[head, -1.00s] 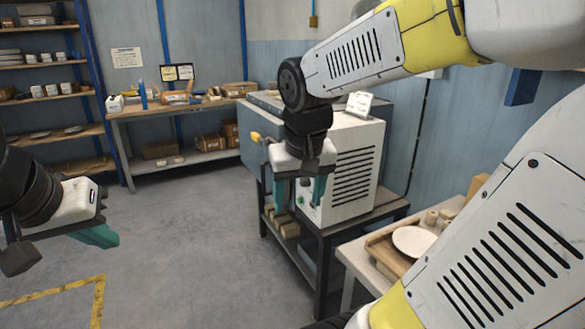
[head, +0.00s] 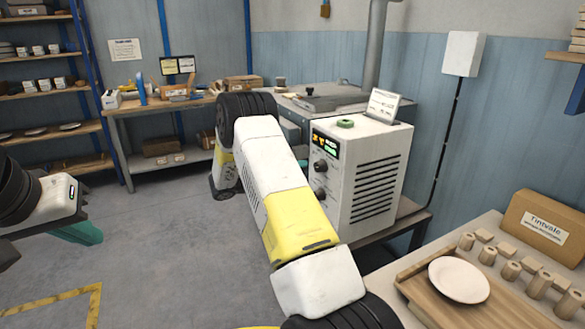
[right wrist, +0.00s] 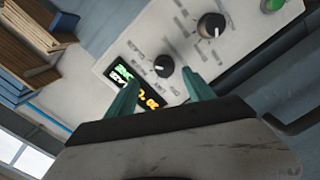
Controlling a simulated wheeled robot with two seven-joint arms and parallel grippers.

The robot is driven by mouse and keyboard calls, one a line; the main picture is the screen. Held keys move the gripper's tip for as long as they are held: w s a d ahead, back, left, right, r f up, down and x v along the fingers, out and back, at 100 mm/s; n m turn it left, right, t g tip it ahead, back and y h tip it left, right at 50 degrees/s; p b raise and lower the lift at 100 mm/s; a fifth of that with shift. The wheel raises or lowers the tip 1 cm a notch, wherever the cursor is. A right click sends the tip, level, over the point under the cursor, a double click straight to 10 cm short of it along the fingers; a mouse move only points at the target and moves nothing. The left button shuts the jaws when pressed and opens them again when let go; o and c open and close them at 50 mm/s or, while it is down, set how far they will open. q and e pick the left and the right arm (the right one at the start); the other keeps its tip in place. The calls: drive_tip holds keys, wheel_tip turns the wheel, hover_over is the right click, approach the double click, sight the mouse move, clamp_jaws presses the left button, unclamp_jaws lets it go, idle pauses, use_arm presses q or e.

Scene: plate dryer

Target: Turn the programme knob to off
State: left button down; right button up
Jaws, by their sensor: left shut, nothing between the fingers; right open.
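The white dryer control box (head: 365,180) stands right of centre in the head view. Its front has a lit display (head: 325,145) with an upper dark knob (head: 320,166) and a lower dark knob (head: 320,192) below it. In the right wrist view, the upper knob (right wrist: 162,72) is near the display and the lower knob (right wrist: 211,25) is farther off. Their labels are too small to read surely, so I cannot tell which is the programme knob. My right gripper (right wrist: 160,80) is open, its teal fingers lined up either side of the upper knob; contact is unclear. My left gripper (head: 85,232) is shut and empty, far left.
A green button (right wrist: 272,5) sits beyond the lower knob. A sign (head: 384,105) and a green ring (head: 345,124) are on top of the box. A table at lower right holds a wooden tray (head: 420,290) with a white plate (head: 459,279). Floor at left is clear.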

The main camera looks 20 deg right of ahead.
sight(316, 168)
drive_tip(key=shift+t+h, duration=0.3)
drive_tip(key=d, duration=0.2)
drive_tip(key=w+d, duration=0.1)
drive_tip(key=d, duration=0.4)
drive_tip(key=shift+w+d+f, duration=0.2)
drive_tip(key=shift+d+f, duration=0.05)
drive_tip(key=shift+f, duration=0.1)
clamp_jaws()
